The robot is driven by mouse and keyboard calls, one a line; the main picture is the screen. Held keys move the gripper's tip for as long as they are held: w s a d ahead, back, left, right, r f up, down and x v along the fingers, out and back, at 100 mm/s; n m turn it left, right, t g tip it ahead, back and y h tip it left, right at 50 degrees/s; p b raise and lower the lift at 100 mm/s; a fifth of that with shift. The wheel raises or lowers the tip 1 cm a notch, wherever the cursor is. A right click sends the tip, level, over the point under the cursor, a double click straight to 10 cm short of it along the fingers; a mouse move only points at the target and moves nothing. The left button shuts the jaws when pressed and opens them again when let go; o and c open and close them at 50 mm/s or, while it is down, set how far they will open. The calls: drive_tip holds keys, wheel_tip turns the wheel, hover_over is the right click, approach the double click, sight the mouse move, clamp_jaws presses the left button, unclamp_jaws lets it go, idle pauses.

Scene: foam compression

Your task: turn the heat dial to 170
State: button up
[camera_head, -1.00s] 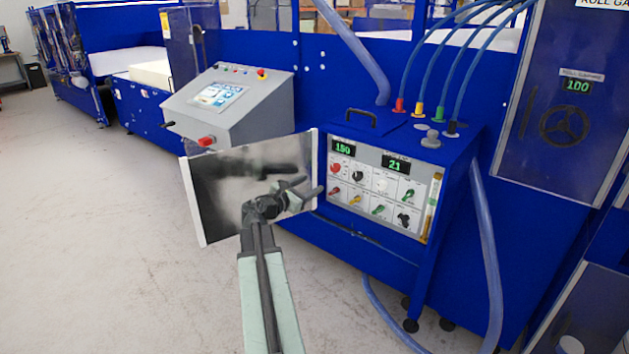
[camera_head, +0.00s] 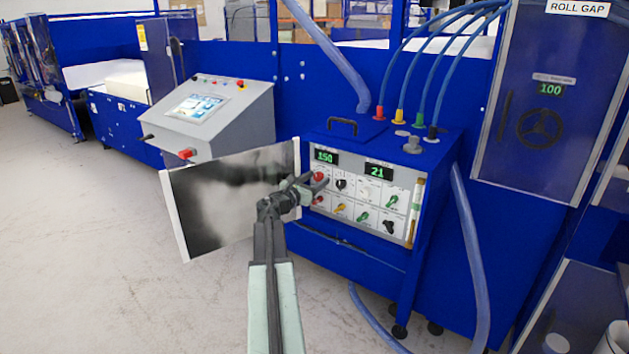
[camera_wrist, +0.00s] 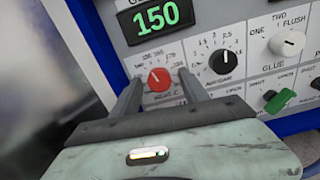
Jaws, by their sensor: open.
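The heat dial (camera_wrist: 159,79) is a round red knob with a pale pointer line, set on a light panel under a green display (camera_wrist: 157,17) reading 150. Scale numbers ring it, too small to read with certainty. My gripper (camera_wrist: 160,86) is open in the wrist view, with one finger on each side of the dial; I cannot tell whether either finger touches it. In the head view the red dial (camera_head: 319,176) shows beside my gripper (camera_head: 315,181), which reaches the panel's left part. The display (camera_head: 326,156) reads 150 there too.
A black knob (camera_wrist: 222,62), a white knob (camera_wrist: 288,43) and a green knob (camera_wrist: 280,100) sit right of the dial. An open door (camera_head: 235,200) stands left of the panel, close to my arm. Hoses rise from the blue cabinet top. The floor in front is clear.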

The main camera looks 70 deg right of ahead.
drive_tip(key=shift+c, duration=0.3)
drive_tip(key=c, duration=1)
drive_tip(key=shift+w+d, duration=0.1)
drive_tip(key=shift+w, duration=0.05)
clamp_jaws()
drive_tip(key=shift+s, duration=0.2)
drive_tip(key=shift+m, duration=0.4)
drive_tip(key=m, duration=0.4)
drive_tip(key=shift+m, duration=0.4)
drive_tip(key=m, duration=0.6)
drive_tip(key=shift+m, duration=0.3)
